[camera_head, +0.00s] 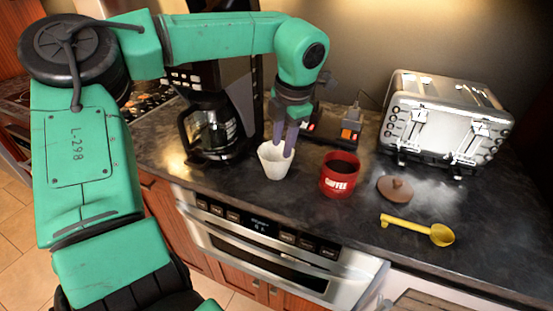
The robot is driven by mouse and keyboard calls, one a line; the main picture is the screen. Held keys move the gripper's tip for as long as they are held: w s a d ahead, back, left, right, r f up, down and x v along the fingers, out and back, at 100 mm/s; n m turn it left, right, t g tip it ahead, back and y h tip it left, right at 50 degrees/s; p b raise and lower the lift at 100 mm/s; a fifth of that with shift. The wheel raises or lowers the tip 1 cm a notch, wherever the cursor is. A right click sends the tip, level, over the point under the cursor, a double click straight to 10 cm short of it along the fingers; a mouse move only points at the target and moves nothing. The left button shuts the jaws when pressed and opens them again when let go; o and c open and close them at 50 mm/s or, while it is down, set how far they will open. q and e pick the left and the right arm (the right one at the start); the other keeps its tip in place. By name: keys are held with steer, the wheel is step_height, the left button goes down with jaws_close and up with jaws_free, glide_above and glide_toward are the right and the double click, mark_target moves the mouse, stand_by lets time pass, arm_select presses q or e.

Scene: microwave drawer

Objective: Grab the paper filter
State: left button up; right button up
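The white paper filter (273,167) stands cup-shaped on the dark counter, left of the red coffee can. My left gripper (283,150) points down at the filter's back right rim. Its two grey fingers show a gap between them, and their tips overlap the filter's opening in the picture. Whether a finger touches the filter wall I cannot tell. My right gripper is out of view.
A black coffee maker (212,130) stands left of the filter. A red coffee can (340,175), a brown lid (395,189) and a yellow scoop (418,229) lie to the right. A metal toaster (445,122) stands behind them. An oven drawer (270,250) is below the counter edge.

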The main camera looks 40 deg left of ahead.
mark_target(282, 161)
arm_select(q)
steer(key=x, duration=0.2)
steer(key=p+x, duration=0.1)
steer(key=x, duration=0.1)
steer(key=p+x, duration=0.1)
steer(key=x, duration=0.2)
steer(key=shift+w+d, duration=0.3)
steer(key=shift+w, duration=0.05)
steer(key=shift+a+f, duration=0.1)
steer(key=shift+f, duration=0.2)
jaws_close()
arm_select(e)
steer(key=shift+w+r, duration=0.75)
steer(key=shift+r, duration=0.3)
arm_select(q)
steer(key=shift+r, duration=0.1)
